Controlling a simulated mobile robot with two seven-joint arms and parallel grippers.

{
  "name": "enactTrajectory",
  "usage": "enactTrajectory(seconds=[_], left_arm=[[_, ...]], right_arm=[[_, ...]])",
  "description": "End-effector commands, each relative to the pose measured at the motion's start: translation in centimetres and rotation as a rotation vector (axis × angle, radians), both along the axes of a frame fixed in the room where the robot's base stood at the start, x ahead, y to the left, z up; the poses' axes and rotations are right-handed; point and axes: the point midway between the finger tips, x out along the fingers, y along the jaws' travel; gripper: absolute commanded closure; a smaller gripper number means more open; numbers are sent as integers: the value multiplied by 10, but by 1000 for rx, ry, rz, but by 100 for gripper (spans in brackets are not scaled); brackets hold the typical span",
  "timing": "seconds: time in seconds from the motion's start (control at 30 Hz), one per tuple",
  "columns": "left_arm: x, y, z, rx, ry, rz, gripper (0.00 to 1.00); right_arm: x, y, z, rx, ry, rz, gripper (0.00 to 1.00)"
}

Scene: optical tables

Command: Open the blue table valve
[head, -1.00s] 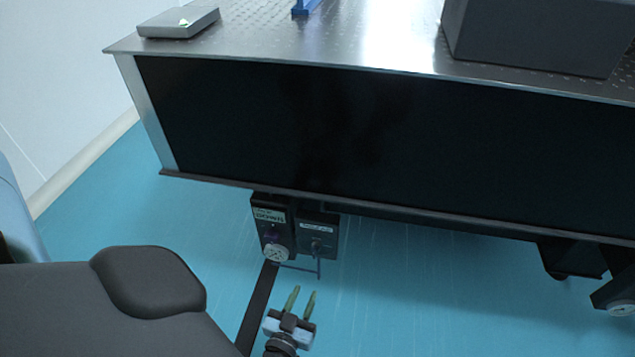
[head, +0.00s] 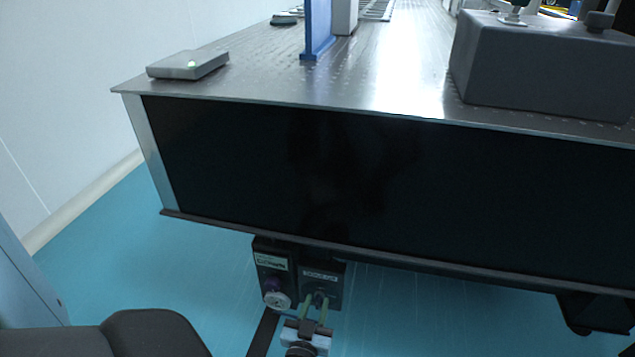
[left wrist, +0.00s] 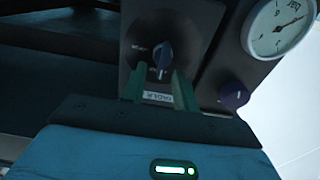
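The blue table valve is a small dark blue knob (left wrist: 162,56) on a black panel (left wrist: 190,25), with a label below it. The panel hangs under the near edge of the optical table, and it also shows in the head view (head: 334,272). My left gripper (head: 314,308) is in front of this panel. In the left wrist view its two green fingers (left wrist: 159,84) are apart, with the knob between and just beyond their tips. A gap shows at each side of the knob, and I cannot tell whether either finger touches it. My right gripper is not in view.
A second panel beside it carries a purple knob (left wrist: 233,95) and a round pressure gauge (left wrist: 280,25). The table's dark side (head: 400,190) overhangs both panels. A grey box (head: 545,70) and a flat grey device (head: 188,64) stand on top. The blue floor at left is clear.

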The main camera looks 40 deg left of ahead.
Motion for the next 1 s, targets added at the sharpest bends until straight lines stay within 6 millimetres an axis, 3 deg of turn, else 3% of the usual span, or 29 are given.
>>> enactTrajectory(seconds=[0.4,0.63,1.0], left_arm=[[9,5,0,-1,0,-1,71],[8,5,0,-1,0,-1,99],[8,4,0,16,12,0,100]], right_arm=[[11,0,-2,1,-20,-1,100],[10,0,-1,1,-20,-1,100],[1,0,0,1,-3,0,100]])
